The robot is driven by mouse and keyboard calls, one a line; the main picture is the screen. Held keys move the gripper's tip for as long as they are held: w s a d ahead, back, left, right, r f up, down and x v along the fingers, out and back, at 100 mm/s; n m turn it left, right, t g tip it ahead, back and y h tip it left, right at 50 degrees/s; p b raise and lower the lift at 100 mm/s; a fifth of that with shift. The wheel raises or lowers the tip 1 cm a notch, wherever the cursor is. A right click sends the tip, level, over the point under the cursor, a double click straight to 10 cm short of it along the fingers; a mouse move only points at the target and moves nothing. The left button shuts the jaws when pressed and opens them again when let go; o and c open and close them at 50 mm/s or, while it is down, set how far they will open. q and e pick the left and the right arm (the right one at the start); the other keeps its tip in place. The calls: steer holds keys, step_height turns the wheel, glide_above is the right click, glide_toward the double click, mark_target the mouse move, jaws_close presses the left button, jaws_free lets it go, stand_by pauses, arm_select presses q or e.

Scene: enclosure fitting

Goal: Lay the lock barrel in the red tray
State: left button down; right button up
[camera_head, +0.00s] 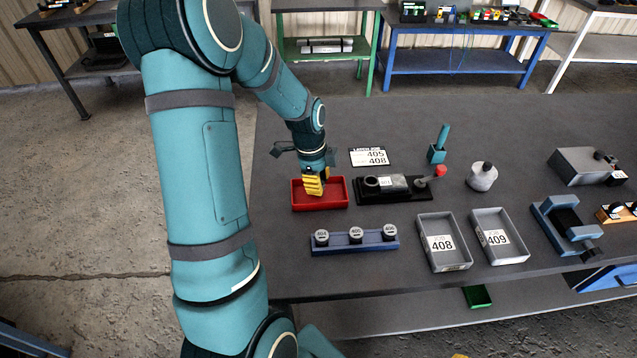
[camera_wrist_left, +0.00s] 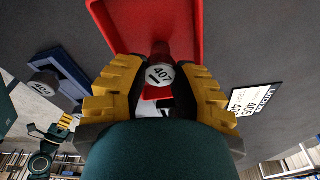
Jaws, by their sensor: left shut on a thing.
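The lock barrel (camera_wrist_left: 160,74), a dark cylinder with a white end marked 407, is between the yellow fingers of my left gripper (camera_wrist_left: 160,88) in the left wrist view. The gripper is shut on it. In the head view, the left gripper (camera_head: 314,188) points down over the red tray (camera_head: 338,202), and its fingers hide the barrel. The tray also shows behind the barrel in the left wrist view (camera_wrist_left: 112,22). I cannot tell whether the barrel touches the tray floor. A yellow-fingered gripper, seemingly my right one (camera_wrist_left: 62,125), is small in the left wrist view.
A blue rack (camera_head: 355,246) with three labelled barrels stands in front of the tray. A black fixture (camera_head: 408,197) with a red-knobbed lever is close on the right. Grey trays marked 408 (camera_head: 443,262) and 409 (camera_head: 513,257) are further right. A label card (camera_head: 369,157) lies behind.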

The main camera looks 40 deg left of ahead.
arm_select(q)
steer(key=shift+f, duration=0.25)
steer(key=c, duration=1.1)
jaws_free()
steer(key=shift+f, duration=0.1)
steer(key=shift+c, duration=0.2)
steer(key=o, duration=0.4)
steer(key=shift+r, duration=0.45)
step_height(320, 180, up, 11)
steer(key=a+p, duration=0.1)
steer(key=p, duration=0.1)
steer(key=shift+s+a+r, duration=0.2)
steer(key=shift+s+a, duration=0.05)
steer(key=shift+s, duration=0.2)
